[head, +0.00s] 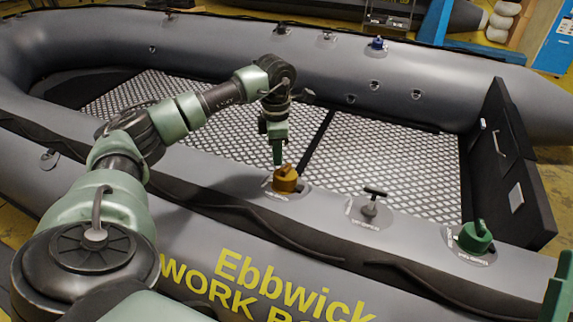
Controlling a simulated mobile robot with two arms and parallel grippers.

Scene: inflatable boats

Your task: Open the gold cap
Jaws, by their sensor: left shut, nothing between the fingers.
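The gold cap (286,180) sits on the near grey tube of the boat, with a raised grip on its top. My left gripper (277,162) points down from above, just behind and slightly left of the cap in the picture. Its fingers are together and hold nothing. The fingertips are very close to the cap; I cannot tell whether they touch it. A green part at the lower right edge looks like my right gripper (558,300); it is cut off by the frame and its fingers cannot be made out.
On the same tube, a grey T-handled fitting (373,203) and a green cap (475,237) stand to the right. A blue cap (377,43) is on the far tube. The patterned deck (390,160) is clear. A black transom (515,165) closes the right end.

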